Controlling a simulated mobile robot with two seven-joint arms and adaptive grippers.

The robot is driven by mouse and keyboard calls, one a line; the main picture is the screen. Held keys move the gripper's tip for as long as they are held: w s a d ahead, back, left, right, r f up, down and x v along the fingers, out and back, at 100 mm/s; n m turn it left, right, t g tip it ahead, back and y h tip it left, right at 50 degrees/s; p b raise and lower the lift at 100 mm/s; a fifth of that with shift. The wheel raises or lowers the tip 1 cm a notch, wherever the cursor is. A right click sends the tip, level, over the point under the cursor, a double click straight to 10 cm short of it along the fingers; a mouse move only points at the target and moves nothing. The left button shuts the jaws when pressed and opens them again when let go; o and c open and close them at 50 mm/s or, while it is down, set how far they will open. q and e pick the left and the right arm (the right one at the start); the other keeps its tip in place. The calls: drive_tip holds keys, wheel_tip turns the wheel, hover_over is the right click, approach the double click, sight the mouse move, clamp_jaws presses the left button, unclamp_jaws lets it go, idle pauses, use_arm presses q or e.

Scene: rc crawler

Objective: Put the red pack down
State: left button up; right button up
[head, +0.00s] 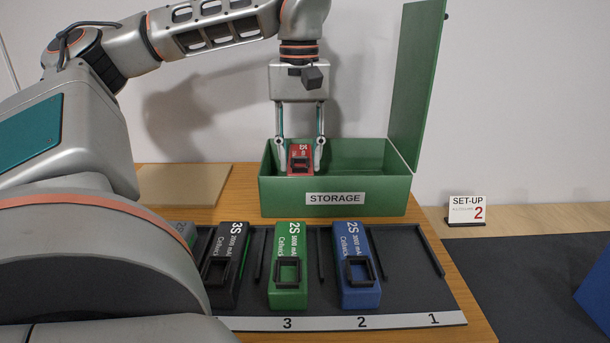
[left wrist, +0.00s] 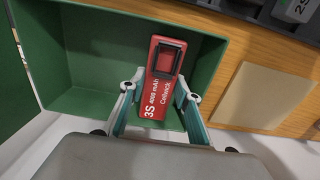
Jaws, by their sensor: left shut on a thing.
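The red pack (head: 300,158), marked 3S in the left wrist view (left wrist: 163,80), is between the fingers of my left gripper (head: 300,150). The left gripper is shut on it and points down into the left part of the green storage box (head: 280,197). The pack's lower part is hidden behind the box's front wall in the head view, so I cannot tell whether it touches the box floor. In the left wrist view the left gripper (left wrist: 160,95) has a finger on each side of the pack. My right gripper is not in view.
The box lid (head: 418,85) stands open at the right. The box's right part is empty. In front, a dark rack (head: 405,275) holds black (head: 226,262), green (head: 288,290) and blue (head: 358,285) packs; slot 1 is empty. A tan board (head: 185,185) lies left of the box.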

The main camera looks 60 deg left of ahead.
use_arm(q)
wheel_tip(320, 180, down, 3)
drive_tip(key=shift+f+b, duration=0.2)
drive_tip(key=shift+b, duration=0.2)
drive_tip(key=shift+f, duration=0.25)
drive_tip(key=shift+r, duration=0.15)
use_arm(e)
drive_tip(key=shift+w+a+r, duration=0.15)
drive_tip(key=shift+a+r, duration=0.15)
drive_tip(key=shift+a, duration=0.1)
use_arm(q)
drive_tip(key=o, duration=1.4)
drive_tip(key=shift+c, duration=0.2)
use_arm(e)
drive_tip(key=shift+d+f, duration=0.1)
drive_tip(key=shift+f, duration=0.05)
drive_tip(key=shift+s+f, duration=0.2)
